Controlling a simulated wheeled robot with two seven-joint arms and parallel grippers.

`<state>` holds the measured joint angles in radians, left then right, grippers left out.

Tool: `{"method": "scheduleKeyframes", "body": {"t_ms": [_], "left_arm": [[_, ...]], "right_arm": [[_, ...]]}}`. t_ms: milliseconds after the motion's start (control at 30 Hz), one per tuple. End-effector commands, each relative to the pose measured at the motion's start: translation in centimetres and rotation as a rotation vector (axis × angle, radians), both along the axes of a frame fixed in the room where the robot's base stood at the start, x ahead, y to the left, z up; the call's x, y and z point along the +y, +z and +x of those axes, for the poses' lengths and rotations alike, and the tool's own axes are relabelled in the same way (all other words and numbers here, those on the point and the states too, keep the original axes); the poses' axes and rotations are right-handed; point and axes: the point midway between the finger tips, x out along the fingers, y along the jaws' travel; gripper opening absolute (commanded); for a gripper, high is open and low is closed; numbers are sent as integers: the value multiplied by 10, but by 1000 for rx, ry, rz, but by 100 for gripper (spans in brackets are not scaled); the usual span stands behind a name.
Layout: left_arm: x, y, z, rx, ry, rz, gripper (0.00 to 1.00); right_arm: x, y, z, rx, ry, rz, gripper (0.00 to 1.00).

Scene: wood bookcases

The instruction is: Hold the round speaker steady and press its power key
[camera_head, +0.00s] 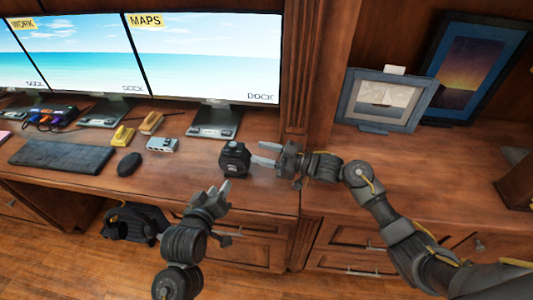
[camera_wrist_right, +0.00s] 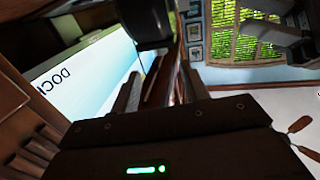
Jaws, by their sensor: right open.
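The round speaker (camera_head: 234,160) is a small dark, rounded unit standing upright on the desk, in front of the right monitor's base. My right gripper (camera_head: 262,155) comes in from the right with its fingers open and pointing at the speaker's right side. The fingertips are close to it; I cannot tell whether they touch. In the right wrist view a dark shape (camera_wrist_right: 146,24), probably the speaker, is beyond the fingers. My left gripper (camera_head: 212,186) is below and left of the speaker, near the desk's front edge, with its fingers apart and empty. The power key cannot be made out.
A monitor (camera_head: 207,50) stands behind the speaker. A mouse (camera_head: 129,163), a keyboard (camera_head: 62,156), a small grey box (camera_head: 162,144) and yellow blocks (camera_head: 123,136) lie to the left. Framed pictures (camera_head: 387,100) stand on the right counter. A dark bag (camera_head: 135,222) sits under the desk.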

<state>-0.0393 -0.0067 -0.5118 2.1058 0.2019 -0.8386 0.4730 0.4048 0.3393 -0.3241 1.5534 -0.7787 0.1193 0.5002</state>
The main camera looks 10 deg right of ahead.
Motion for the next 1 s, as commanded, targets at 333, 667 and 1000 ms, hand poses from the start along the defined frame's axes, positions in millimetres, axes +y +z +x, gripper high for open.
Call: {"method": "scheduleKeyframes", "body": {"t_ms": [333,667,1000], "left_arm": [[0,0,0,0,0,0,36],[0,0,0,0,0,0,36],[0,0,0,0,0,0,36]], "right_arm": [[53,1,28,-1,3,3,45],[85,0,47,-1,2,2,45],[88,0,49,-2,2,1,45]]}}
